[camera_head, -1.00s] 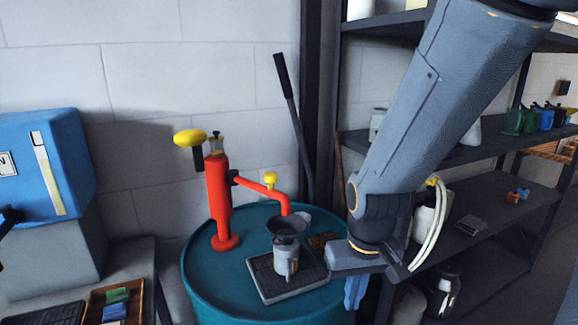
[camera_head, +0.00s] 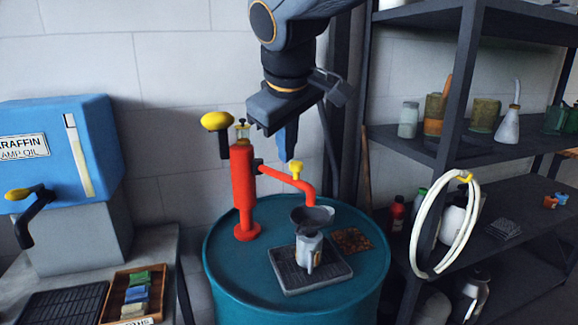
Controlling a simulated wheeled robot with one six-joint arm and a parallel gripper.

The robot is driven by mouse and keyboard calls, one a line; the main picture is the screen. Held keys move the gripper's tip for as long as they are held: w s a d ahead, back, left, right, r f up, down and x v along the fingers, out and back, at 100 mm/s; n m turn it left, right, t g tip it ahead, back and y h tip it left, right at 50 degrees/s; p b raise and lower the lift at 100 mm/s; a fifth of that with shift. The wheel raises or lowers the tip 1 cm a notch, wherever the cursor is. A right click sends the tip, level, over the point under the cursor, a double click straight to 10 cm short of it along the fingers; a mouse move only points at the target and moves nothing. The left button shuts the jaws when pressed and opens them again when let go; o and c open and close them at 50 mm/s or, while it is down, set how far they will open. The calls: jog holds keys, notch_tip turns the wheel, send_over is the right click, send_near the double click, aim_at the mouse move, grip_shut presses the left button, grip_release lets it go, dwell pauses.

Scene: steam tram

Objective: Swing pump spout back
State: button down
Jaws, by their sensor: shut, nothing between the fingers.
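The red pump (camera_head: 243,190) stands upright on the teal drum (camera_head: 225,262), with a yellow-knobbed crank at its top left. Its red spout (camera_head: 280,174) reaches right and bends down over a dark funnel (camera_head: 312,216). A yellow knob (camera_head: 297,167) sits on the spout. The funnel rests in a grey jug (camera_head: 309,252) on a black drip tray (camera_head: 325,277). My gripper (camera_head: 287,152) is shut and empty, its blue fingers pointing down. In the picture it is just above the spout, left of the yellow knob; I cannot tell whether it touches.
A blue paraffin tank (camera_head: 85,150) with a yellow-handled tap stands at left. A wooden box of coloured blocks (camera_head: 133,295) lies below it. Dark shelves (camera_head: 420,150) with bottles fill the right, with a white hose coil (camera_head: 440,225) hanging there. A pale block wall is behind.

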jog(key=r, duration=0.1)
jog(key=a+r, duration=0.1)
jog(key=shift+a+r+n+t, duration=0.15)
jog(key=shift+r+n+t, duration=0.15)
jog(key=w+d+f+p, duration=0.2)
jog(key=w+f+p, duration=0.1)
jog(key=w+f, duration=0.5)
jog(key=shift+w+d+f+p, duration=0.2)
jog(key=shift+w+f+p, duration=0.2)
jog(key=shift+w, duration=0.05)
